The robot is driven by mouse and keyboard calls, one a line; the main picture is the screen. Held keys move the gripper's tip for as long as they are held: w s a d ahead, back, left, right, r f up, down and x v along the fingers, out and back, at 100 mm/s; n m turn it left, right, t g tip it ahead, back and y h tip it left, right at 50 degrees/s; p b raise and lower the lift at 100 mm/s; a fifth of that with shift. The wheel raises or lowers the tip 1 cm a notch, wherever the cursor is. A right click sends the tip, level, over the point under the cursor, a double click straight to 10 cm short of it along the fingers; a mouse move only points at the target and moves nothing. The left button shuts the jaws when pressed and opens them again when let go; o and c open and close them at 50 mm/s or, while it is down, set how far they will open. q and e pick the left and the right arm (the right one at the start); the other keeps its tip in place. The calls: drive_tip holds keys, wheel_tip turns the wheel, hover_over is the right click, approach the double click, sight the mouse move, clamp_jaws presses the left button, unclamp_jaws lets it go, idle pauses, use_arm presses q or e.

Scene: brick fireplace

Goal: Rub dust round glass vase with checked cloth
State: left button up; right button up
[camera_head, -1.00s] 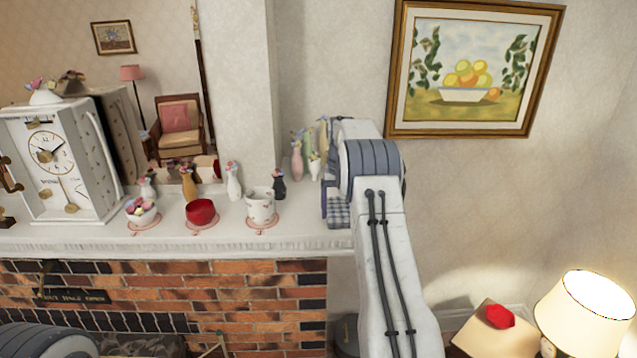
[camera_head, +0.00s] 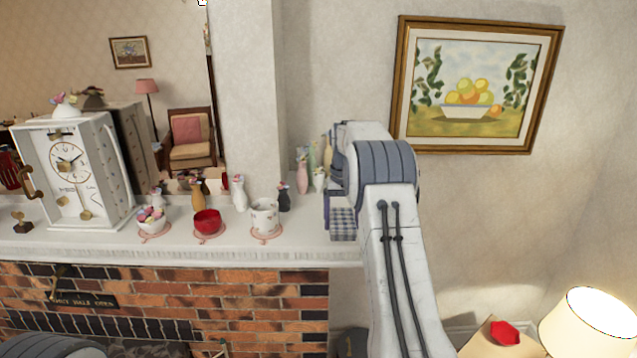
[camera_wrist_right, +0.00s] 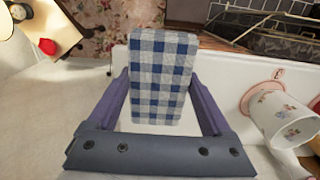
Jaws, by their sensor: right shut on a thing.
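The blue and white checked cloth (camera_head: 343,224) is at the right end of the white mantel, folded into a flat block. In the right wrist view the cloth (camera_wrist_right: 160,75) lies between the two purple fingers of my right gripper (camera_wrist_right: 158,88), which is shut on it. In the head view my right gripper (camera_head: 329,208) is mostly hidden behind my forearm. Small vases stand just left of it: a pink one (camera_head: 302,180), a pale white one (camera_head: 319,180) and a dark one (camera_head: 284,197). I cannot tell which is the round glass vase. My left gripper is out of view.
A white patterned mug (camera_head: 265,217), a red bowl (camera_head: 207,222) and a white bowl of flowers (camera_head: 151,221) stand on pink coasters along the mantel (camera_head: 180,252). A white clock (camera_head: 75,175) stands at left. A lit lamp (camera_head: 590,325) is at lower right.

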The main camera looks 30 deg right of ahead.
wheel_tip(320, 180, up, 2)
drive_tip(key=shift+w+p, duration=0.1)
drive_tip(key=shift+p, duration=0.65)
drive_tip(key=shift+r, duration=1)
